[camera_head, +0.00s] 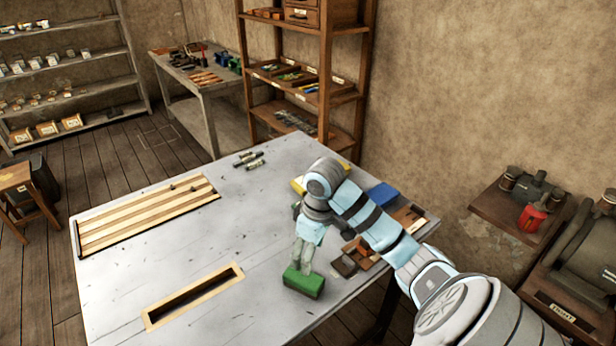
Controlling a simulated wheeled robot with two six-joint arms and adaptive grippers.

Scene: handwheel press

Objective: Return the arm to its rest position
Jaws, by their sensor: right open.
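My right arm reaches in from the lower right over the grey table (240,225). My right gripper (301,265) points down, directly above or at the top of a green block (304,285) near the table's right front part. It is open; its fingers overlap the block's upper edge in the picture, and I cannot tell whether they touch it. My left gripper is not in view.
A slatted wooden board (150,215) and a wood-framed slot (193,296) lie on the left of the table. Small dark cylinders (249,159) lie at the back. A blue block (383,194), a yellow piece (298,184) and wooden boxes (362,250) crowd around my forearm. The table's middle is clear.

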